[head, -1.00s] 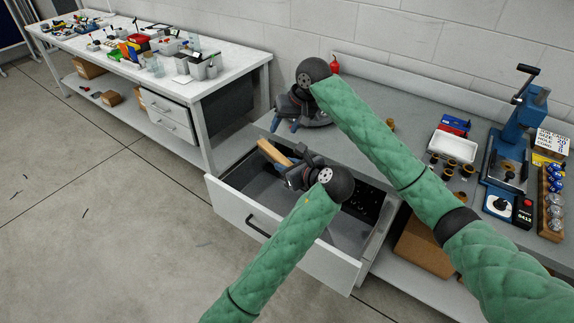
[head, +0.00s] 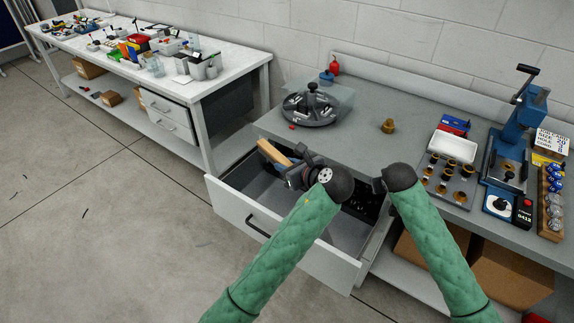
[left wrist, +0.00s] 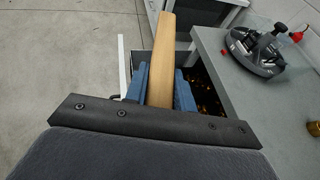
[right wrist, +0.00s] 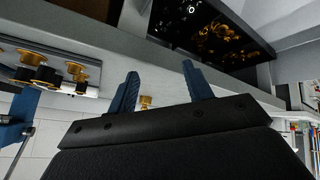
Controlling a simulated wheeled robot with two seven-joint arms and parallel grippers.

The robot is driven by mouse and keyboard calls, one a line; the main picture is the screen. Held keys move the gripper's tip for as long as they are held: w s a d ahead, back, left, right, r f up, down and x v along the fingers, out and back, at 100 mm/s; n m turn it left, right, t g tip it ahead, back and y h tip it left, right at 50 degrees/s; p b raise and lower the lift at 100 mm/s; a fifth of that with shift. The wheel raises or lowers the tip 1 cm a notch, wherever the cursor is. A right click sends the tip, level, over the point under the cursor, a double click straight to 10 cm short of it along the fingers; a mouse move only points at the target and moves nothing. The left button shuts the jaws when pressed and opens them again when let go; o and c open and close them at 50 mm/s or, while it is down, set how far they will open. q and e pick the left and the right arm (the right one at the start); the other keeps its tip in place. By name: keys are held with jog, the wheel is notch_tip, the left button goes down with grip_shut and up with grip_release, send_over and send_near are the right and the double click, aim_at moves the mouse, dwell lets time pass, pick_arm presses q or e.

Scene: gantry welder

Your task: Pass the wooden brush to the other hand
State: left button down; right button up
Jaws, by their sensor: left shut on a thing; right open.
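The wooden brush (head: 275,153) shows as a pale wooden bar above the open drawer in the head view. My left gripper (head: 287,168) is shut on it. In the left wrist view the wooden brush (left wrist: 162,62) stands out lengthwise between the two blue fingers of my left gripper (left wrist: 160,92); no bristles can be made out. My right gripper (right wrist: 160,88) is open and empty in the right wrist view. In the head view its fingers are hidden behind my right wrist, to the right of the left gripper at the bench's front edge.
The open drawer (head: 247,217) lies below my left gripper. On the grey bench (head: 350,130) are a round dark fixture (head: 310,108), a brass piece (head: 388,126), a white tray (head: 452,146) and a blue press (head: 520,125). The bench middle is fairly clear.

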jog(key=s+d+f+n+h, duration=0.1)
jog(key=s+d+f+h, duration=0.15)
jog(key=s+d, duration=0.25)
jog(key=s+d+f+n+g, duration=0.1)
jog(key=s+f, duration=0.3)
jog(key=f, duration=0.2)
jog(key=s+f+g, duration=0.1)
jog(key=s+f, duration=0.3)
jog(key=f, duration=0.3)
jog(key=s+a+f+g+y, duration=0.1)
jog(key=s+a+f, duration=0.5)
jog(key=s+f, duration=0.4)
jog(key=s+a+f+m+g+y, duration=0.1)
jog(key=s+a+f+y, duration=0.1)
jog(key=s+a+f, duration=0.4)
jog(key=s+a+f+m+g+y, duration=0.1)
jog(key=s+a+f, duration=0.4)
jog(key=s+f, duration=1.1)
notch_tip(320, 180, down, 3)
jog(key=shift+s+a+f+g+y, duration=0.15)
jog(key=shift+s+a+g+y, duration=0.1)
jog(key=shift+a+g+y, duration=0.3)
jog(key=shift+d, duration=0.15)
